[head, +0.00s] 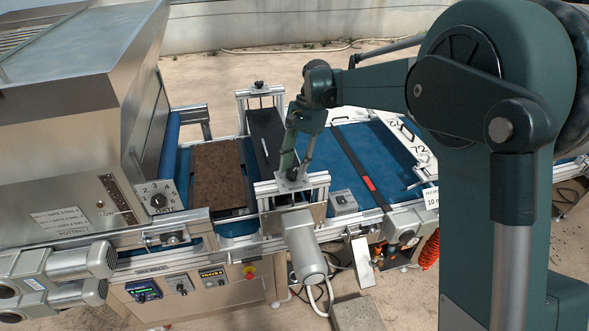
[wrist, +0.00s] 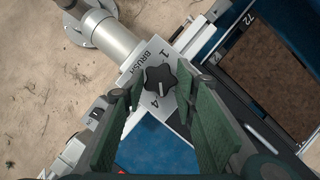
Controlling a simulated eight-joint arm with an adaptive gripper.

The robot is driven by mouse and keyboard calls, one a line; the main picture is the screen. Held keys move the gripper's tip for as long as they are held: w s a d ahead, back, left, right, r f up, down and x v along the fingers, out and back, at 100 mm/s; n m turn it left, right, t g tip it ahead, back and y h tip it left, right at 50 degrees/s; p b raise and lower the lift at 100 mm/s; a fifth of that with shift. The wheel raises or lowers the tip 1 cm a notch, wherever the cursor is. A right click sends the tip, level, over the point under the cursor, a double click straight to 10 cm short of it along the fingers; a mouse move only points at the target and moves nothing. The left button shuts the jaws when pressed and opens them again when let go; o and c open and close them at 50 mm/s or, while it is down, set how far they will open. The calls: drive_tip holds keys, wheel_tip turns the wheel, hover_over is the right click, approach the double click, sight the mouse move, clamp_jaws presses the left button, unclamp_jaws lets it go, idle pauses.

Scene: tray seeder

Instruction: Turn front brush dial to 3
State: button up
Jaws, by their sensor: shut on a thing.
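The front brush dial (wrist: 160,79) is a black star-shaped knob on a pale plate (wrist: 183,52) lettered BRUSH in the wrist view. The numbers 1 and 4 show beside it; 2 and 3 cannot be made out. A pale mark shows on the knob's lower side, towards the 4, but its exact setting is unclear. My gripper (wrist: 168,88) has one finger on each side of the knob and is shut on it. In the head view my gripper (head: 294,174) points down at the front brush bracket (head: 318,181), and the arm's end hides the knob.
A grey motor (head: 304,246) hangs in front of the bracket. A brown filled tray (head: 218,176) lies on the blue belt to the left. A second dial (head: 158,201), marked GATE, sits on the hopper side. A black bar (head: 362,172) crosses the belt at right.

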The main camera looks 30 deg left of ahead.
drive_tip(key=n, duration=0.2)
drive_tip(key=n+h, duration=0.1)
drive_tip(key=shift+a+n, duration=0.2)
drive_tip(key=shift+n, duration=0.2)
drive_tip(key=n+h, duration=0.1)
drive_tip(key=n, duration=0.1)
drive_tip(key=n+t+h+b, duration=0.1)
drive_tip(key=n, duration=0.1)
drive_tip(key=shift+a+n, duration=0.1)
drive_tip(key=shift+n, duration=0.3)
drive_tip(key=o, duration=0.9)
drive_tip(key=shift+r, duration=0.1)
drive_tip(key=shift+v, duration=5.9)
drive_tip(key=shift+a, duration=0.1)
